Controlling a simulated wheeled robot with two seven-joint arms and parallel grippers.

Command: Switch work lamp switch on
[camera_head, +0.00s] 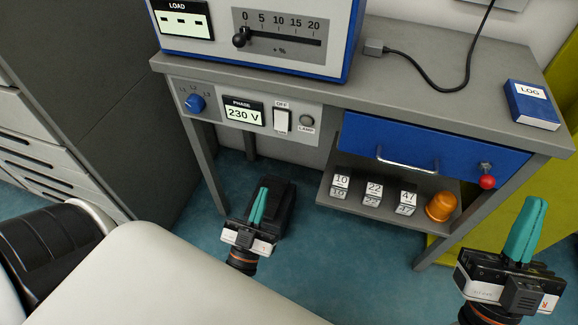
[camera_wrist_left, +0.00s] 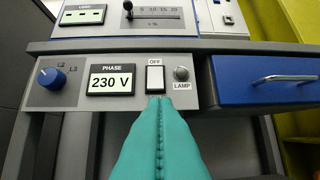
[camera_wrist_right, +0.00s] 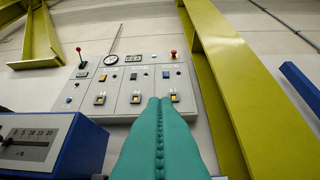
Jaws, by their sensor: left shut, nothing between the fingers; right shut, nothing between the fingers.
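The work lamp switch (camera_head: 282,121) is a white rocker on the grey panel under the bench top, with an OFF label above it. It also shows in the left wrist view (camera_wrist_left: 155,79), just beyond my fingertips. The round lamp (camera_head: 306,121) beside it looks grey and unlit. My left gripper (camera_head: 259,205) has teal fingers, shut and empty, below the panel and pointing toward the switch. In the left wrist view its tips overlap the switch's lower edge; I cannot tell if they touch. My right gripper (camera_head: 535,215) is shut and empty at the right, away from the switch.
A blue knob (camera_head: 195,103) and a 230 V display (camera_head: 244,113) sit left of the switch. A blue drawer (camera_head: 430,146) with a handle is to the right. A shelf below holds number blocks (camera_head: 374,190) and an orange dome (camera_head: 441,206). A LOG book (camera_head: 531,105) lies on top.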

